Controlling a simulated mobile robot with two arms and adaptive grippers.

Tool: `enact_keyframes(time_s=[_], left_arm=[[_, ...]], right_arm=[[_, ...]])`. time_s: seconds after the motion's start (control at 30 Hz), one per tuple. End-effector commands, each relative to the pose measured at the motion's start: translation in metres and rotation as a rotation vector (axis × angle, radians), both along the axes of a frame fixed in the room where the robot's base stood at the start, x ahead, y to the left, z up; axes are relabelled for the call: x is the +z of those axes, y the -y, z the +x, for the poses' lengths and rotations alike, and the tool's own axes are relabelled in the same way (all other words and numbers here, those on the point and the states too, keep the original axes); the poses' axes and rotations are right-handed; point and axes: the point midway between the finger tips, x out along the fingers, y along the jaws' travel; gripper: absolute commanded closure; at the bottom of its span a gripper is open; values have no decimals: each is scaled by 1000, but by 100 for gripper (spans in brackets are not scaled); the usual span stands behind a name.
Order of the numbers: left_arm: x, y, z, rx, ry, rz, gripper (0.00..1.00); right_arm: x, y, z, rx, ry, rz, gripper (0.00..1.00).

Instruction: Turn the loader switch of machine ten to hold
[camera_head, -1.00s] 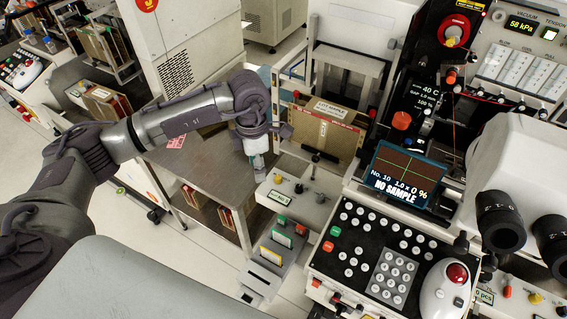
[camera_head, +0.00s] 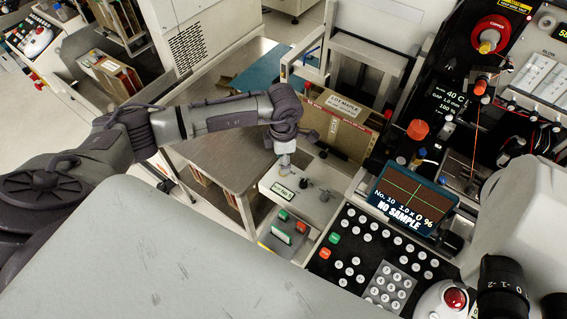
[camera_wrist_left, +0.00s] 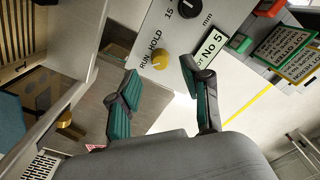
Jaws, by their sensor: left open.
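The loader panel (camera_head: 312,207) is a light box beside the machine whose screen (camera_head: 408,198) reads No. 10 and NO SAMPLE. In the left wrist view, the yellow loader switch (camera_wrist_left: 162,60) sits on the panel (camera_wrist_left: 222,20) beside the words RUN and HOLD. I cannot tell which word it points to. My left gripper (camera_head: 285,164) is above the panel's left end and hides the switch in the head view. In the left wrist view, my left gripper (camera_wrist_left: 160,72) is open and empty, its green-padded fingers on either side of the switch's line, apart from it. My right gripper is out of view.
A metal table (camera_head: 225,160) lies to the left.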

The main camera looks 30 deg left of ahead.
Motion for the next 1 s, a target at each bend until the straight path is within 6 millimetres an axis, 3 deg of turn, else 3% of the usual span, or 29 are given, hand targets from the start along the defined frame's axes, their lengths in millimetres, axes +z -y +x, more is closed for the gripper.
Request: enact_keyframes(time_s=[0.23, 0.6, 0.67, 0.9, 1.0], left_arm=[[-32, 0, 0, 1, -1, 0, 52], [-39, 0, 0, 0, 1, -1, 52], [-39, 0, 0, 0, 1, -1, 58], [-38, 0, 0, 0, 1, -1, 98], [-38, 0, 0, 0, 1, -1, 100]], right_arm=[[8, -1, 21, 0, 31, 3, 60], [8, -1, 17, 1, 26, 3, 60], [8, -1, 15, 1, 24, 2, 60], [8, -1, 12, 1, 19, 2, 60], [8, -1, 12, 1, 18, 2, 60]])
